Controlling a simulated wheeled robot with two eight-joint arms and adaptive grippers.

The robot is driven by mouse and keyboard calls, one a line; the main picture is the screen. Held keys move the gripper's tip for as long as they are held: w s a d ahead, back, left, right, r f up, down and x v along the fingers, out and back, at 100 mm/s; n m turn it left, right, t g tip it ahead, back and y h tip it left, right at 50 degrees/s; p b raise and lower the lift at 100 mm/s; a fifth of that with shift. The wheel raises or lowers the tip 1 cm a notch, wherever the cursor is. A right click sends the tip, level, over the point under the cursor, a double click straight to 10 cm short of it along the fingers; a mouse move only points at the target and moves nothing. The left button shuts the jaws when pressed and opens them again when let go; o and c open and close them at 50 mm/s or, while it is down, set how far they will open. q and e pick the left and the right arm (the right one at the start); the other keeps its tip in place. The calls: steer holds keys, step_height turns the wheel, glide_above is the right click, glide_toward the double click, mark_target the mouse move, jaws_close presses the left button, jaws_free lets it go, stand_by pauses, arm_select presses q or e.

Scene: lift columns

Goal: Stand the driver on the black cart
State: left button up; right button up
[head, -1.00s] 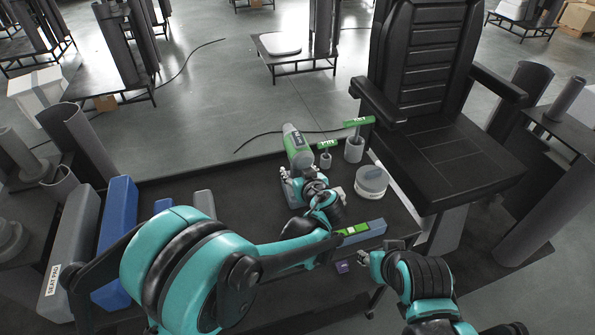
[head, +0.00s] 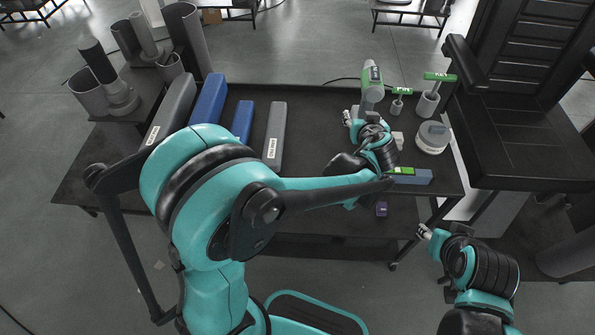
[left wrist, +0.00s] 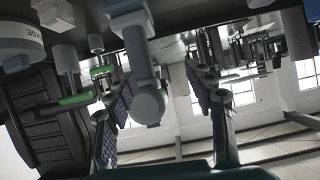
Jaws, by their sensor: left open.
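The driver (head: 372,82), green and light grey, stands upright near the far edge of a black table (head: 320,125). A caster shows under this table, so it may be the black cart. My left gripper (head: 367,122) is open, just in front of the driver, and covers its lower part in the head view. In the upside-down left wrist view the driver (left wrist: 142,65) shows between the spread fingers of my left gripper (left wrist: 163,105); contact cannot be told. My right gripper (head: 424,232) is at the table's near right, apart from the driver; its opening is unclear.
Green-topped tools in grey holders (head: 428,103) and a round white tub (head: 433,138) stand right of the driver. A grey-blue block (head: 412,178) lies nearer. Long grey and blue boxes (head: 208,100) lie left. A black chair (head: 530,120) borders the right side.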

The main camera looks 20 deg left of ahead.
arm_select(q)
steer(key=s+a+r+m+g+h, duration=0.1)
steer(key=s+a+r+g, duration=0.15)
steer(key=s+a, duration=0.8)
steer(key=s+f+m+g+h, duration=0.2)
steer(key=s+f+h, duration=0.1)
steer(key=s, duration=1.4)
steer(key=shift+a+f, duration=0.35)
steer(key=shift+a, duration=0.1)
